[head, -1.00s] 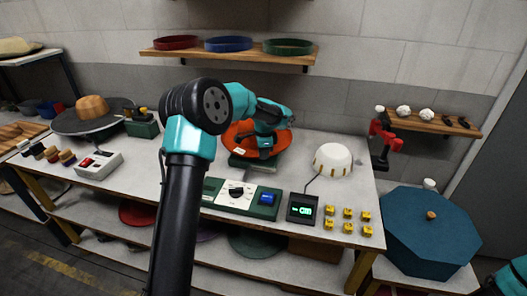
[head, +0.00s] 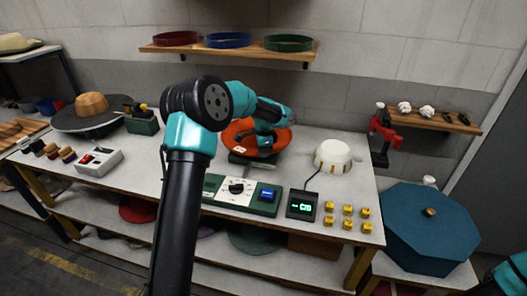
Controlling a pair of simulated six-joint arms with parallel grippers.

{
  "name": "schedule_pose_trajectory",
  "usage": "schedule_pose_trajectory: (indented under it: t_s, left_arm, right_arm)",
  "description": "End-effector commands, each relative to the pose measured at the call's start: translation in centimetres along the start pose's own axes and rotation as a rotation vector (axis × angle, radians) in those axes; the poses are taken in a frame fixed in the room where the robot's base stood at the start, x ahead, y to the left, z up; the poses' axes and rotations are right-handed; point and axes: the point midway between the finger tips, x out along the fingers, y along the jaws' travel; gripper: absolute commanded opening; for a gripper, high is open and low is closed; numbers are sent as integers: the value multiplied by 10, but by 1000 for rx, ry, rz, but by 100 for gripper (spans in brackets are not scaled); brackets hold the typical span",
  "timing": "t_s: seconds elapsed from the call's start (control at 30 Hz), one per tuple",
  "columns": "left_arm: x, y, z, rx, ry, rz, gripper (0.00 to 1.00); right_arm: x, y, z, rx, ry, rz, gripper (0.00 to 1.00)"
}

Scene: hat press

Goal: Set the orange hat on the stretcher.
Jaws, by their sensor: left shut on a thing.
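The orange hat (head: 237,138) is at the back middle of the workbench, partly hidden behind my left arm. My left gripper (head: 265,143) is at the hat and shut on it; the fingertips are small and the exact grip is hard to see. A dark green base shows under the hat's near edge; I cannot tell whether the hat touches it. A white slotted dome (head: 332,153), which looks like the stretcher, stands bare to the right of the hat, with a cable to a small display box (head: 302,206). My right gripper is out of view.
A green control panel (head: 241,194) and several yellow blocks (head: 329,222) sit along the front. A blue octagonal box (head: 420,238) stands right. Bench around the dome is mostly clear.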

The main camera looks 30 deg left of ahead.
Motion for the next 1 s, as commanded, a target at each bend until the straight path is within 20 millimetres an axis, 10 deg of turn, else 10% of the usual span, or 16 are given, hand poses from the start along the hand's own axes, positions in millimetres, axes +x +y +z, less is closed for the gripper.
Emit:
schedule_pose_trajectory:
  t_s: [0.47, 0.8, 1.0]
  left_arm:
    - [5, 0, 0, 0, 0, -1, 0]
    - [5, 0, 0, 0, 0, 0, 40]
    - [6, 0, 0, 0, 0, 0, 40]
  right_arm:
    - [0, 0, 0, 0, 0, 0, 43]
    - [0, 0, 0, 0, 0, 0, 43]
    - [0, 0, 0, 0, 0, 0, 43]
